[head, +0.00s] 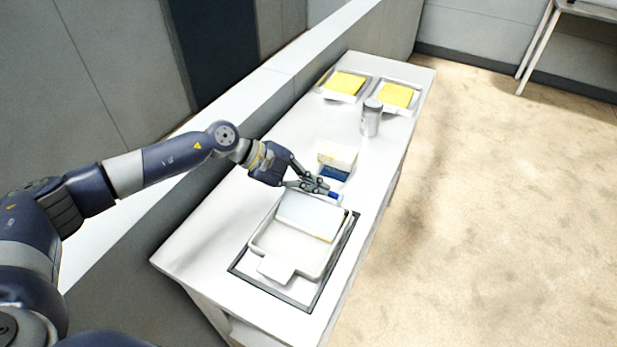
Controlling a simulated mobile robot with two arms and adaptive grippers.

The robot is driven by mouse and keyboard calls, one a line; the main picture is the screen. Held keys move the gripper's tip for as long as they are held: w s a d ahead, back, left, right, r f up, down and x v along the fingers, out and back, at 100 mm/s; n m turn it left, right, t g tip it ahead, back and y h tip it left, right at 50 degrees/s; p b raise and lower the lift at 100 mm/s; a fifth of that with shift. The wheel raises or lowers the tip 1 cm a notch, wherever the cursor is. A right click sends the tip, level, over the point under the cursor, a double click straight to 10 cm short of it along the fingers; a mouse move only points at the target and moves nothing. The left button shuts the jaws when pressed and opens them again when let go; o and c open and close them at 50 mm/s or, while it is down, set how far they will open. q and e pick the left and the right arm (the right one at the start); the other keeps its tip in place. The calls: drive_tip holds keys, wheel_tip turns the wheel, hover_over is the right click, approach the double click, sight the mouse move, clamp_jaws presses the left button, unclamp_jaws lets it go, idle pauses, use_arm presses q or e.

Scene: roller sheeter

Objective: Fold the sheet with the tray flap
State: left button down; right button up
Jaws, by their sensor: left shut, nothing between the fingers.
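A white tray (258,245) sits inside a dark frame on the white table, with a pale tab (277,269) at its near edge. A pale, slightly bluish flat panel (311,213) lies over the far half of the tray; I cannot tell whether it is the flap or the sheet. A thin yellowish edge shows under its right side. My left gripper (325,190) is shut and empty, just above the far edge of this panel, beside a small blue piece (334,196). I cannot tell if they touch. My right gripper is not in view.
A cream and blue block (336,158) stands just behind the gripper. A grey metal cylinder (371,118) stands farther back. Two trays with yellow sheets (346,83) (397,95) lie at the far end. The table's left side is clear; a low wall runs along it.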

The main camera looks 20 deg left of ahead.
use_arm(q)
drive_tip(key=shift+w+f, duration=0.1)
drive_tip(key=shift+f, duration=0.05)
drive_tip(key=shift+w+d+f, duration=0.15)
drive_tip(key=shift+w+f, duration=0.3)
drive_tip(key=shift+f, duration=0.5)
